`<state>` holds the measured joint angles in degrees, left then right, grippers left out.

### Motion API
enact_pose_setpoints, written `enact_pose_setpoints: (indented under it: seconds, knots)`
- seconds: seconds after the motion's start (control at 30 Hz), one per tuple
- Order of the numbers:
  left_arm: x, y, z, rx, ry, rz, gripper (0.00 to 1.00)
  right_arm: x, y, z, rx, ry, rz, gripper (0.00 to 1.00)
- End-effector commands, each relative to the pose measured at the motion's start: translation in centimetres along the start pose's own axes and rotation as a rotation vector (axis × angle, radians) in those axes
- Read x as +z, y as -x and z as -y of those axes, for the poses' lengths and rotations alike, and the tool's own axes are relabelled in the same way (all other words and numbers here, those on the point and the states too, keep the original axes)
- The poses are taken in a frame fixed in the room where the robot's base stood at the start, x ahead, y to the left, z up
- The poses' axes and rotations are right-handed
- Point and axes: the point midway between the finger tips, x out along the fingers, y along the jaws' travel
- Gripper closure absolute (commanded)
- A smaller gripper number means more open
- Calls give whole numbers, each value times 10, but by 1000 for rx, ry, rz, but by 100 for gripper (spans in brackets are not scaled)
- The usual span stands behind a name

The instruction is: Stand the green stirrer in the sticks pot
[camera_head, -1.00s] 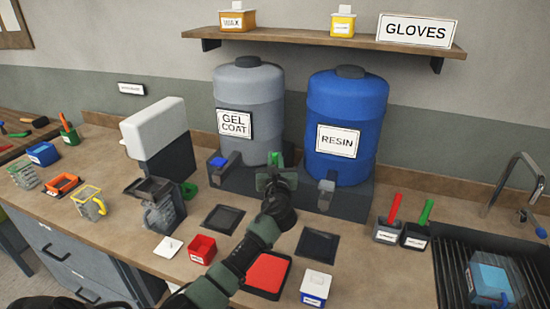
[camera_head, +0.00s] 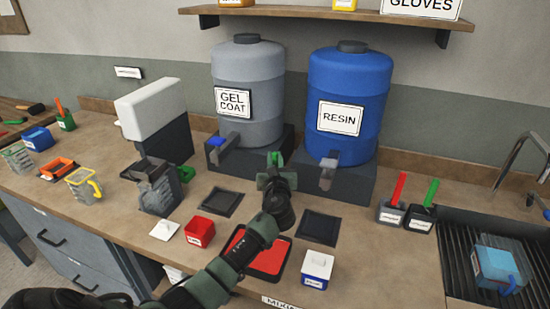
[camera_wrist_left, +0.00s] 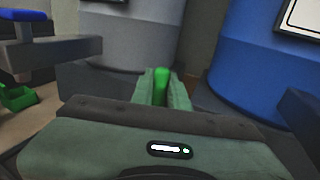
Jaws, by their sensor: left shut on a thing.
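My left gripper (camera_head: 275,172) is shut on the green stirrer (camera_head: 275,158), in front of the gap between the two drums. In the left wrist view the stirrer's rounded green end (camera_wrist_left: 161,85) stands up between the fingers; the rest is hidden. Two small dark pots stand at the right: one (camera_head: 390,216) with a red stick, the other (camera_head: 419,218) with a green stick (camera_head: 431,192). A green pot (camera_head: 66,122) with an orange-handled thing stands at the far left. The labels are too small to read, so I cannot tell which is the sticks pot. My right gripper is out of view.
The grey gel coat drum (camera_head: 248,90) and blue resin drum (camera_head: 347,100) stand behind the gripper. A red box (camera_head: 200,231), a red-topped pad (camera_head: 262,250) and a white-lidded blue box (camera_head: 317,268) are near the front.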

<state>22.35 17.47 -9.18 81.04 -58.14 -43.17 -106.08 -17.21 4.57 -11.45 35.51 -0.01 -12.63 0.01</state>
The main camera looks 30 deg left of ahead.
Motion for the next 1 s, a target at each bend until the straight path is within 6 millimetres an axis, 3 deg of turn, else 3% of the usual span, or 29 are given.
enact_pose_setpoints:
  seconds: [0.43,0.47,0.53,0.87,1.0]
  knots:
    - [-4,0,0,0,-1,0,100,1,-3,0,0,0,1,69]
    - [-4,0,0,0,-1,0,79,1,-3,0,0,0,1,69]
    - [-4,0,0,0,-1,0,60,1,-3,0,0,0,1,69]
    - [-5,1,0,0,-1,0,59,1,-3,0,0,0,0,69]
    - [-6,12,1,-3,-2,0,59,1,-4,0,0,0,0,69]
